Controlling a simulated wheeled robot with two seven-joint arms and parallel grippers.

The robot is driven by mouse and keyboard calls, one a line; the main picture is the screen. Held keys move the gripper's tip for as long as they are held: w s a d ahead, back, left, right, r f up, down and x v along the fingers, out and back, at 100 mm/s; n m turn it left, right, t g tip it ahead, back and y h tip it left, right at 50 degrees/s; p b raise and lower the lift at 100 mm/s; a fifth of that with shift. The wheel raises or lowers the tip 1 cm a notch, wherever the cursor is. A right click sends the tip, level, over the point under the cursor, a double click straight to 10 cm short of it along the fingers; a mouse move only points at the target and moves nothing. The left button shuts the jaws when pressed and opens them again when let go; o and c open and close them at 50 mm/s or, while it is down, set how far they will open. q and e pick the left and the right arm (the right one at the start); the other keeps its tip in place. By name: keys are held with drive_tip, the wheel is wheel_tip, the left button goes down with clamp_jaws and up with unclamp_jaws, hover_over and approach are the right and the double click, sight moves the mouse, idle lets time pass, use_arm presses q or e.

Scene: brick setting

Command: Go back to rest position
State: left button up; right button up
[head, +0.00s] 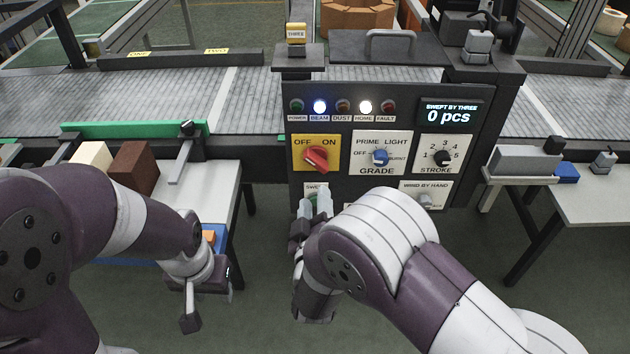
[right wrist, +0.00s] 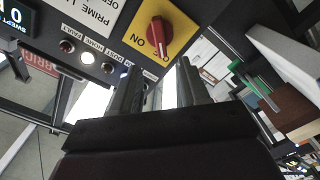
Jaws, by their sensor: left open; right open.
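My left gripper (head: 208,305) hangs low at the left, in front of the white side table (head: 205,190). It looks empty and is open; its fingers are partly hidden.
The panel carries a red knob (head: 316,158), a blue grade knob (head: 380,157), a stroke knob (head: 442,158) and a display (head: 449,114) reading 0 pcs. The BEAM and HOME lamps are lit. A brown brick (head: 134,167) lies by my left arm. Open floor (head: 265,270) lies between the arms.

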drive_tip(key=shift+s, duration=1.05)
drive_tip(key=s+a+f+m+g+y, duration=0.1)
drive_tip(key=s+a+f+g+y, duration=0.25)
drive_tip(key=f+g, duration=0.45)
drive_tip(key=s+d+m+g+p, duration=0.2)
drive_tip(key=s+d+g+p, duration=0.1)
drive_tip(key=s+g, duration=0.15)
drive_tip(key=s+d+r+m+g+h+p, duration=0.1)
drive_tip(key=s+d+r+m+g+p, duration=0.1)
drive_tip(key=d+r, duration=0.5)
drive_tip(key=s+d+r+m+g+h+p, duration=0.2)
drive_tip(key=s+d+r+m+p, duration=0.2)
drive_tip(key=d+r, duration=0.4)
drive_tip(key=s+d+p, duration=0.1)
drive_tip(key=d, duration=0.3)
drive_tip(key=shift+s+d, duration=0.15)
